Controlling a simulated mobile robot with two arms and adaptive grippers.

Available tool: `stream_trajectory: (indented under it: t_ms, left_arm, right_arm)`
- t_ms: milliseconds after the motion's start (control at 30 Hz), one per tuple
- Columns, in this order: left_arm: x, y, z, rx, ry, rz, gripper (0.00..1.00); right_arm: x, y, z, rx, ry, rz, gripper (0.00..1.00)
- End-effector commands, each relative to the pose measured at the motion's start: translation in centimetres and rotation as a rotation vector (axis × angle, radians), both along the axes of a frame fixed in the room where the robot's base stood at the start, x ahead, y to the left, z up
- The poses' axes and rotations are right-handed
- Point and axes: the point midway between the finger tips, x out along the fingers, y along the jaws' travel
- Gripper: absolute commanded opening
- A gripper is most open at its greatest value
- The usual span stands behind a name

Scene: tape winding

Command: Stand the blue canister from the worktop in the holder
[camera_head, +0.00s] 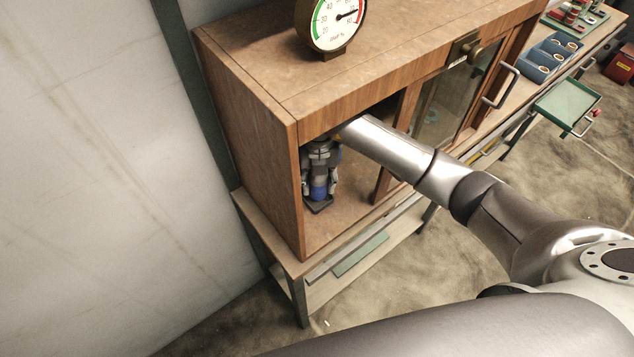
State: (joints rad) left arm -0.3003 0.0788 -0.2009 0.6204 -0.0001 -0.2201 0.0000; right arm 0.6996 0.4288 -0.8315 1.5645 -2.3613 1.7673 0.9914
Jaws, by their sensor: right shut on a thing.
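The blue canister (319,191) is inside the left, open part of the wooden cabinet, upright as far as it shows. My right arm reaches in from the right, and its gripper (320,183) points down and is shut on the canister, fingers on both sides. A dark, flat-based piece (318,207) is directly below the canister; it may be the holder. I cannot tell whether the canister is seated in it or just above it. The cabinet's top edge hides part of my wrist. My left gripper is not in view.
The wooden cabinet (270,150) has a side wall and top close around my right arm, and a glass door (447,100) on its right. A round gauge (331,22) stands on top. Blue blocks with round openings (551,57) lie on the worktop at right.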

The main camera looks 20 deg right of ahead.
Motion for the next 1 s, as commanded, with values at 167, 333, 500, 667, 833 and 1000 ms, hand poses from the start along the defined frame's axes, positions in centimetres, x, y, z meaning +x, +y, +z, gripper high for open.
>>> stream_trajectory:
  t_ms: [167, 333, 500, 667, 833, 1000]
  left_arm:
    - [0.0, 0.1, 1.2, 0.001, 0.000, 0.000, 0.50]
    - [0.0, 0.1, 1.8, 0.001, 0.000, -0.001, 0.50]
    - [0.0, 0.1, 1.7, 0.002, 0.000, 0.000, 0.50]
    - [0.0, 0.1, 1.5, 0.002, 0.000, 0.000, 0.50]
    - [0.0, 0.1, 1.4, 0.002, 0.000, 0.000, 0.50]
    - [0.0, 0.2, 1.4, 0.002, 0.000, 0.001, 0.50]
  right_arm:
    - [0.6, 0.1, -1.1, 0.000, 0.006, -0.002, 0.11]
    - [0.6, 0.1, -3.2, 0.001, 0.002, -0.001, 0.11]
    - [0.7, 0.1, -3.5, 0.001, -0.001, 0.000, 0.11]
    - [0.7, 0.1, -3.7, 0.000, 0.000, 0.000, 0.11]
    - [0.7, 0.1, -3.8, 0.000, 0.000, 0.000, 0.52]
    - [0.7, 0.1, -3.8, 0.000, 0.000, 0.000, 0.62]
